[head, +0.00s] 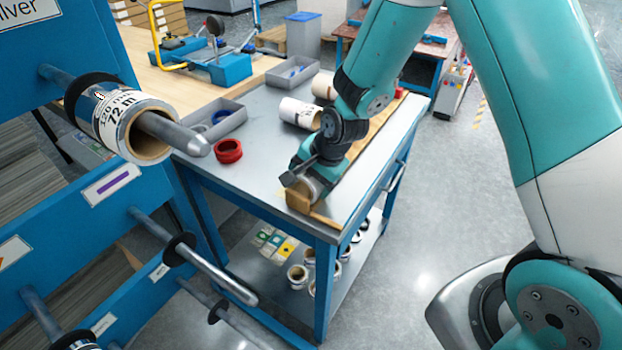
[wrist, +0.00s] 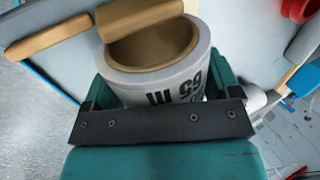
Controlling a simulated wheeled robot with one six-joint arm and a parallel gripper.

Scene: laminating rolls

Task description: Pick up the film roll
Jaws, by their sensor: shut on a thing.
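The film roll (wrist: 150,82) is white with dark print and a brown cardboard core. In the wrist view it sits upright between the teal fingers of my gripper (wrist: 163,78), with its open core showing. My gripper is shut on it. In the head view my gripper (head: 310,175) is low at the near corner of the steel-topped table (head: 262,183), and the roll is mostly hidden by it. I cannot tell whether the roll touches the tabletop.
A wooden edge strip (head: 372,140) runs along the table's right side. Two rolls lie farther back, one nearer (head: 300,113). A red ring (head: 229,151) and grey trays (head: 215,122) are at left. A blue rack with pegs holds a 72 m roll (head: 107,128).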

